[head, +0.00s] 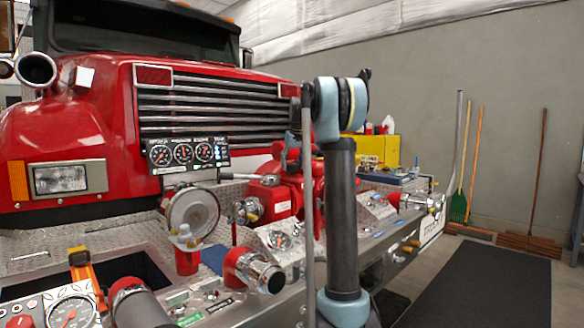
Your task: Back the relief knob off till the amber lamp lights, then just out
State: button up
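My arm stands upright right of the middle in the head view, a dark link with pale blue joints. My gripper is not visible, and I cannot tell where its fingers are. I cannot pick out the relief knob with certainty among the many fittings on the pump deck (215,235). I cannot make out a lit amber lamp. A gauge panel (188,154) with dials and a small column of coloured marks stands at the back of the deck. A control panel (35,308) with a round gauge and a red button is cut off at bottom left.
The red truck (110,85) with its chrome grille fills the back left. Capped outlets (262,273) and a red fitting (187,250) stick up from the deck. A yellow box (378,148) is behind my arm. A dark floor mat (480,285) lies clear at right.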

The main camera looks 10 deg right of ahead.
jog(key=o, duration=0.4)
jog(key=v, duration=1.1)
jog(key=shift+s+d+r, duration=0.1)
jog(key=shift+s+r, duration=0.05)
jog(key=shift+r, duration=0.2)
jog(key=shift+s, duration=0.1)
